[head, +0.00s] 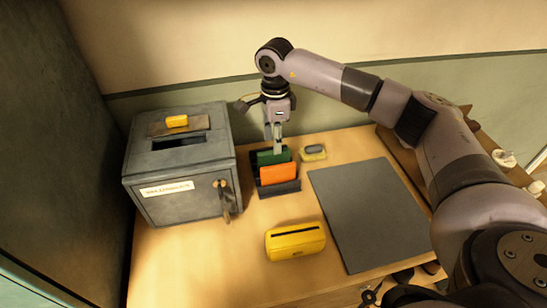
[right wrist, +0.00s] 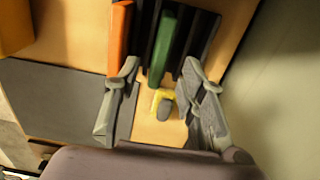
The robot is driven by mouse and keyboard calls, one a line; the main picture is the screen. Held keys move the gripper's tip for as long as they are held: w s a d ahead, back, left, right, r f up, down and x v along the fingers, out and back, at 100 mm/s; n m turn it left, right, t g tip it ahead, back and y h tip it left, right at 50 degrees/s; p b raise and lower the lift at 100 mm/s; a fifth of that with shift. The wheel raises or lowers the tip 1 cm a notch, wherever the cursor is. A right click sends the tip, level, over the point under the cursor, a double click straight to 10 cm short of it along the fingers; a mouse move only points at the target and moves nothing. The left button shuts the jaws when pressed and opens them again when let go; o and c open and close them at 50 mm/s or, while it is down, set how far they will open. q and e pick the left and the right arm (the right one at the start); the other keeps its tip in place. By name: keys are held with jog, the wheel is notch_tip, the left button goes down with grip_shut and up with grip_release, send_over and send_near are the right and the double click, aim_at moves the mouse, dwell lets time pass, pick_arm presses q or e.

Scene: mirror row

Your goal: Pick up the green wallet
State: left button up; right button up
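The green wallet (head: 266,157) stands upright in a dark slotted holder (head: 281,188), behind an orange wallet (head: 278,174). In the right wrist view the green wallet (right wrist: 162,48) shows edge-on in the holder, with the orange wallet (right wrist: 120,40) to its left. My right gripper (head: 277,146) points down over the holder at the green wallet. In the right wrist view its fingers (right wrist: 160,70) are spread apart, with the green wallet's end lying between them in the picture; I see no contact. My left gripper is not in view.
A grey metal box (head: 180,165) with a slot, hanging keys and a yellow block on top stands left of the holder. A yellow slotted box (head: 295,242) is in front. A dark mat (head: 370,210) lies to the right.

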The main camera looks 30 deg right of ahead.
aim_at(273, 156)
jog(key=shift+f, duration=0.8)
jog(key=f+p, duration=0.1)
jog(key=f, duration=0.1)
jog(key=f+p, duration=0.1)
jog(key=f, duration=0.1)
jog(key=shift+a+f+p, duration=0.2)
jog(key=shift+f+p, duration=0.2)
jog(key=shift+f, duration=0.3)
jog(key=shift+c, duration=0.4)
grip_shut()
jog(key=shift+w, duration=0.1)
